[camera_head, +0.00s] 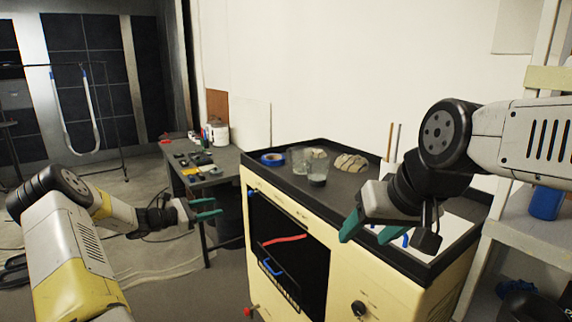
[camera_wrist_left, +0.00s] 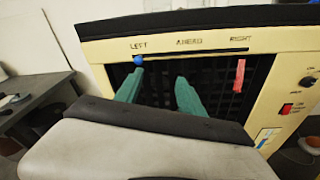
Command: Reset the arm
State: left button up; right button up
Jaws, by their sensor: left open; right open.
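My left gripper (camera_head: 207,209) is in the lower left of the head view, with its green fingers apart and empty, left of the cream cabinet's dark open front. In the left wrist view its fingers (camera_wrist_left: 158,88) point toward the cabinet front. My right gripper (camera_head: 366,234) hangs over the right part of the cabinet top, with its green fingers apart. No object shows between them. Both arms are bent. The right gripper hides part of a white sheet (camera_head: 458,234) on the cabinet top.
The cream cabinet (camera_head: 408,293) has a black rimmed top with glasses (camera_head: 317,168), a blue tape roll (camera_head: 272,159) and a rocky lump (camera_head: 351,163). A red strip (camera_head: 284,239) shows at its front. A cluttered grey table (camera_head: 226,158) stands behind. Open floor lies at left.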

pick_arm(q)
jog(key=s+d+r+m+g+y, duration=0.4)
jog(key=s+d+r+m+g, duration=0.3)
jog(key=s+d+r+m, duration=0.7)
jog(key=s+r+m+t+y, duration=0.1)
jog(key=s+r+m+y, duration=0.1)
jog(key=s, duration=0.7)
jog(key=s+a+r+m+t+y, duration=0.1)
jog(key=s+m+y, duration=0.1)
jog(key=s, duration=0.8)
jog(key=s+a+r+m+y, duration=0.1)
jog(key=s+r+m+y, duration=0.1)
jog(key=s, duration=0.7)
jog(key=shift+s+r+m+t+y, duration=0.25)
jog(key=shift+m+t+y, duration=0.2)
jog(key=shift+m, duration=0.75)
jog(key=shift+w, duration=0.1)
